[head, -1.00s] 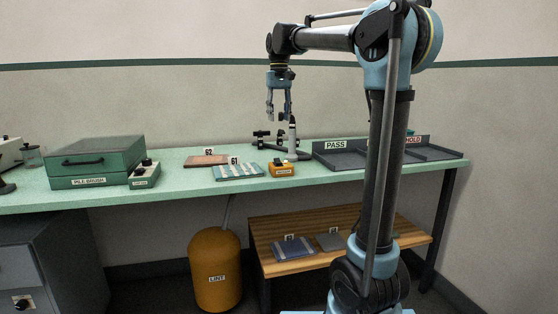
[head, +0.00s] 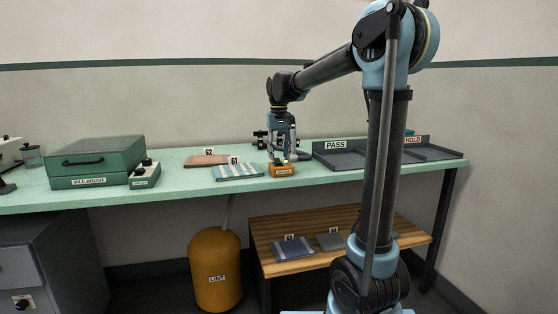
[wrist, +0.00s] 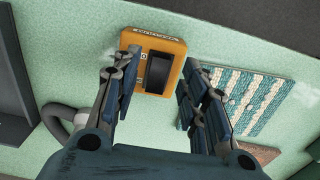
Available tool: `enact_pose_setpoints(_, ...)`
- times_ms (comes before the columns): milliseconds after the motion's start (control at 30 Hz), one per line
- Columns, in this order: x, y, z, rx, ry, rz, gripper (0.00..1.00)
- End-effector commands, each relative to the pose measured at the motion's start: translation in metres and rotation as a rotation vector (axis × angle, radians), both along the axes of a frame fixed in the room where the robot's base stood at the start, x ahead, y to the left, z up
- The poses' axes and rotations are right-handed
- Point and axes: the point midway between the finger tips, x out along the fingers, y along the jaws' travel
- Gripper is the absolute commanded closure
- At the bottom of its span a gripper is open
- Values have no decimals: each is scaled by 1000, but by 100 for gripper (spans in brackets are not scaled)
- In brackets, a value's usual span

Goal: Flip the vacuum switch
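The vacuum switch is an orange box (head: 282,171) on the green bench, with a label on its front edge. In the wrist view the box (wrist: 171,46) shows a dark rocker (wrist: 160,72) in the middle of its top. My gripper (head: 282,158) is directly over the box, pointing down. In the wrist view its two fingers are apart, one on each side of the rocker, with nothing between them that they hold. I cannot tell whether the fingertips touch the box. The rocker is too small to read in the head view.
A striped sample (head: 237,172) lies just left of the box, and a reddish sample (head: 206,160) lies behind it. A grey curved hose (wrist: 62,118) is close beside the box. The dark PASS tray (head: 340,160) stands to the right. A green pile-brush case (head: 97,160) stands left.

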Motion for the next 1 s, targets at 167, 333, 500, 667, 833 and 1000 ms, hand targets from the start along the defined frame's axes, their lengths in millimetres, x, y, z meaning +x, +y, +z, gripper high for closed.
enact_pose_setpoints(167, 0, 0, -17, 0, 0, 0, 60)
enact_pose_setpoints(333, 0, 0, -23, 0, 0, 0, 60)
enact_pose_setpoints(500, 0, 0, -24, 0, 0, 0, 60)
enact_pose_setpoints(667, 0, 0, -24, 0, 0, 0, 78)
enact_pose_setpoints(833, 0, 0, -24, 0, 0, 0, 100)
enact_pose_setpoints(1000, 1, 0, -23, -2, 9, 0, 100)
